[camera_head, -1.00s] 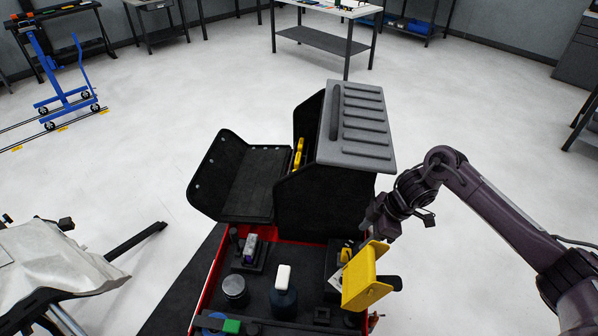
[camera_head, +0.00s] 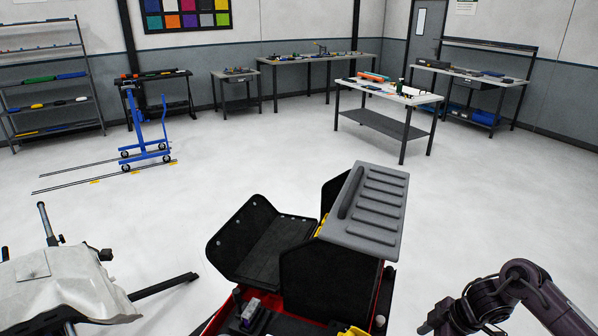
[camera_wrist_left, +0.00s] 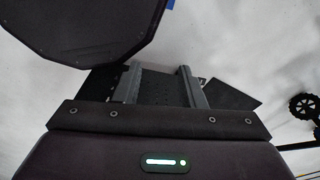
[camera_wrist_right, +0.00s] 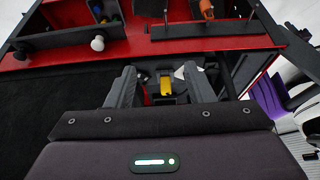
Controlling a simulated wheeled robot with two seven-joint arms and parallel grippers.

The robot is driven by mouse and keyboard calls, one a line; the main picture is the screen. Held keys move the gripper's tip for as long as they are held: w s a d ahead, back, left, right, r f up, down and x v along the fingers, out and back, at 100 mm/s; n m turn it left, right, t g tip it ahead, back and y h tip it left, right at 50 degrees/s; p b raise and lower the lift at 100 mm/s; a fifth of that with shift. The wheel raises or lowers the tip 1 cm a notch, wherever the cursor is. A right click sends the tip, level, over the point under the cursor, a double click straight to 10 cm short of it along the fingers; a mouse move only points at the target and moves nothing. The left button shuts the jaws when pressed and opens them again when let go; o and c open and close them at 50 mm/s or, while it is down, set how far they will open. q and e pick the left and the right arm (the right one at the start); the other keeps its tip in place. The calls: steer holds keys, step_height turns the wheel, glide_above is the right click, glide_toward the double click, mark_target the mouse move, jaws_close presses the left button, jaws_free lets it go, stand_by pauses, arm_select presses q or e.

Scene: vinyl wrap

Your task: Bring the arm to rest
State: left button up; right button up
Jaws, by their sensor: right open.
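In the head view my right arm comes in at the lower right. Its gripper (camera_head: 436,328) is at the bottom edge, right of the black tool box with a ribbed grey lid (camera_head: 372,215). In the right wrist view the two fingers of my right gripper (camera_wrist_right: 163,88) stand apart, with nothing held. A small yellow part (camera_wrist_right: 165,84) shows beyond the gap, among items on the red cart (camera_wrist_right: 140,50). My left arm is outside the head view. In the left wrist view the fingers of my left gripper (camera_wrist_left: 158,88) stand apart and look empty, above a dark surface.
A side panel (camera_head: 262,243) folds out left of the tool box. A silver-covered stand (camera_head: 55,285) is at the lower left. A blue trolley (camera_head: 143,135), a shelf (camera_head: 45,88) and a white-topped table (camera_head: 385,92) are farther back.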

steer(key=s+a+f+m+t+b, duration=0.1)
steer(key=s+a+f+m+b, duration=0.1)
steer(key=f, duration=0.8)
steer(key=s+a+f+m+t+b, duration=0.1)
steer(key=s+a+f+m, duration=0.1)
steer(key=f, duration=0.9)
steer(key=s+a+f+m+t+b, duration=0.1)
steer(key=s+f+m+b, duration=0.15)
steer(key=f, duration=0.75)
arm_select(q)
step_height(320, 180, down, 8)
steer(key=a+b, duration=0.1)
steer(key=b, duration=0.1)
steer(key=shift+w, duration=0.2)
arm_select(e)
steer(key=s+f+m+g+h, duration=0.1)
steer(key=s+f, duration=0.5)
steer(key=s, duration=0.5)
steer(key=s+f+m+g+h, duration=0.1)
steer(key=s+f+m+h, duration=0.1)
steer(key=s+f, duration=0.5)
steer(key=s+f+m+g+h, duration=0.1)
steer(key=s+f, duration=0.6)
steer(key=s, duration=0.8)
steer(key=shift+s+a+f+m+g+h, duration=0.3)
steer(key=shift+s+a+m+g, duration=0.1)
steer(key=shift+a+g, duration=0.1)
